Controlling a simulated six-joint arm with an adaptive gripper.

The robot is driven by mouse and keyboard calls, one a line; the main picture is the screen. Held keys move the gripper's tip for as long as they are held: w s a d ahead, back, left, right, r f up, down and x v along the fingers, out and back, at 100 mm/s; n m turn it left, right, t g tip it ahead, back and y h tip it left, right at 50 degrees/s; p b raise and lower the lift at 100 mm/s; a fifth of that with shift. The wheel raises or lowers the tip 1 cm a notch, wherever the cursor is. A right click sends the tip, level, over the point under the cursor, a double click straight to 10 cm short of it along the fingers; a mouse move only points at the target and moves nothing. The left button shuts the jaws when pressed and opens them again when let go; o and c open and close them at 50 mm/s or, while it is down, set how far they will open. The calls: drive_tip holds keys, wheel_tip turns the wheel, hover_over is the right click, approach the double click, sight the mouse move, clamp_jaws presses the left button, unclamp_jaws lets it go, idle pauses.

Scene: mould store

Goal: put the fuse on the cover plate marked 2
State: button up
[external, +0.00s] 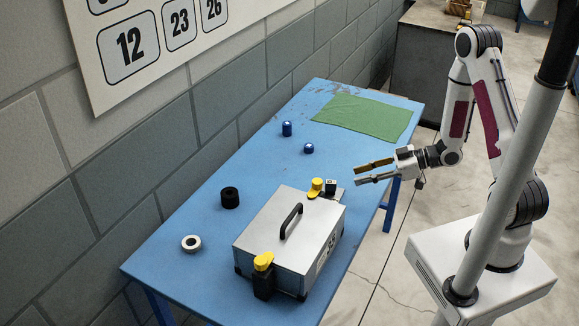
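My gripper (359,175) is open and empty, above the right edge of the blue table, its two fingers pointing left. I cannot tell for certain which thing is the fuse. Two small dark blue cylinders with pale tops stand on the table: a taller one (287,129) and a shorter one (308,148), both left of my gripper and apart from it. No plate with a readable 2 shows. A silver metal case (265,232) with a black handle stands at the near right of the table; dark markings on its right side are too small to read.
The blue table (185,207) also bears a black cylinder (230,198), a white ring (191,243) and a green cloth (365,118). Yellow-topped latches (263,261) sit at the case's ends, with a small black-and-white block (331,187) by the far one. The table's middle is clear.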

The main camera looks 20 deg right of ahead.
drive_tip(key=shift+w+d+r+h, duration=0.1)
drive_tip(key=shift+w+d+h, duration=0.3)
drive_tip(key=shift+w, duration=0.15)
drive_tip(key=w+d+r+m+t+h, duration=0.25)
drive_tip(key=d+r+h, duration=0.4)
drive_tip(key=d, duration=0.35)
drive_tip(key=w+d+r+m+t+h, duration=0.25)
drive_tip(key=d+r+m+h, duration=0.2)
drive_tip(key=d+r, duration=0.35)
drive_tip(key=s+d+r+m+g+h, duration=0.2)
drive_tip(key=s+d+r+m, duration=0.3)
drive_tip(key=s, duration=0.4)
drive_tip(key=s+a+r+m+g+y, duration=0.1)
drive_tip(key=s+a+r+g, duration=0.1)
drive_tip(key=s, duration=1.1)
drive_tip(key=shift+s+a+r+m, duration=0.15)
drive_tip(key=shift+a+r+m, duration=0.15)
drive_tip(key=shift+a, duration=0.1)
